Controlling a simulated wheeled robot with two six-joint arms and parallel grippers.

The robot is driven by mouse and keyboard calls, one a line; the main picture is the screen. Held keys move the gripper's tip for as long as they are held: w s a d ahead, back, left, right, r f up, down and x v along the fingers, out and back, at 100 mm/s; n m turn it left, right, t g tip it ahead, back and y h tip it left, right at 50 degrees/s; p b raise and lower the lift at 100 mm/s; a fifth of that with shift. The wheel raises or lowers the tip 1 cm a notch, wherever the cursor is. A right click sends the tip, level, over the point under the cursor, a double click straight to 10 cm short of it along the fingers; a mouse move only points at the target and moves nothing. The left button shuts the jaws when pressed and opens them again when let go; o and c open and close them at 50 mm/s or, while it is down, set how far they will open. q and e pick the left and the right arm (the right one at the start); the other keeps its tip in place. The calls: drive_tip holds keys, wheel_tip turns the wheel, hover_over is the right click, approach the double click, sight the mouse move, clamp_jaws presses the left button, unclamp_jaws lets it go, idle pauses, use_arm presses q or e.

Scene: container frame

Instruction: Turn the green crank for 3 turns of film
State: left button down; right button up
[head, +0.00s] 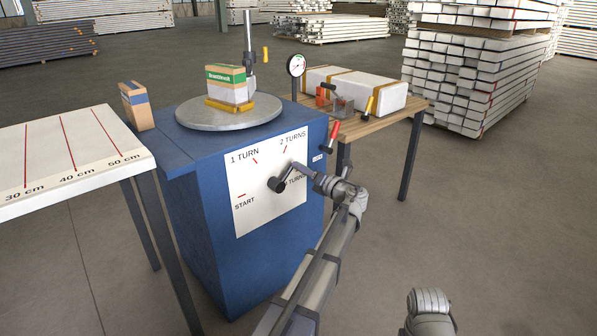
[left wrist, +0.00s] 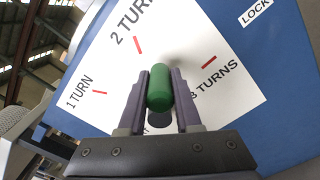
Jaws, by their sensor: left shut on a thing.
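The green crank handle (left wrist: 160,88) shows between the two fingers of my left gripper (left wrist: 160,80) in the left wrist view. The gripper is shut on it. In the head view my left gripper (head: 301,170) is at the dial plate (head: 246,212), just up and right of the dark crank hub (head: 278,185), and the handle is hidden. The plate is marked START, 1 TURN, 2 TURNS and 3 TURNS. The handle lies between the 2 TURNS and 3 TURNS marks. The plate is on the front of a blue cabinet (head: 200,225).
A red-handled lever (head: 333,132) is near the cabinet's right edge. A wooden bench (head: 410,108) stands right; a marked white table (head: 125,150) stands left.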

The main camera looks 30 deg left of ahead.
use_arm(q)
drive_tip(key=shift+w+d+f+b, duration=0.2)
drive_tip(key=shift+w+f+b, duration=0.35)
drive_tip(key=shift+f, duration=0.25)
drive_tip(key=c, duration=0.6)
unclamp_jaws()
drive_tip(key=v, duration=0.8)
drive_tip(key=shift+a, duration=0.1)
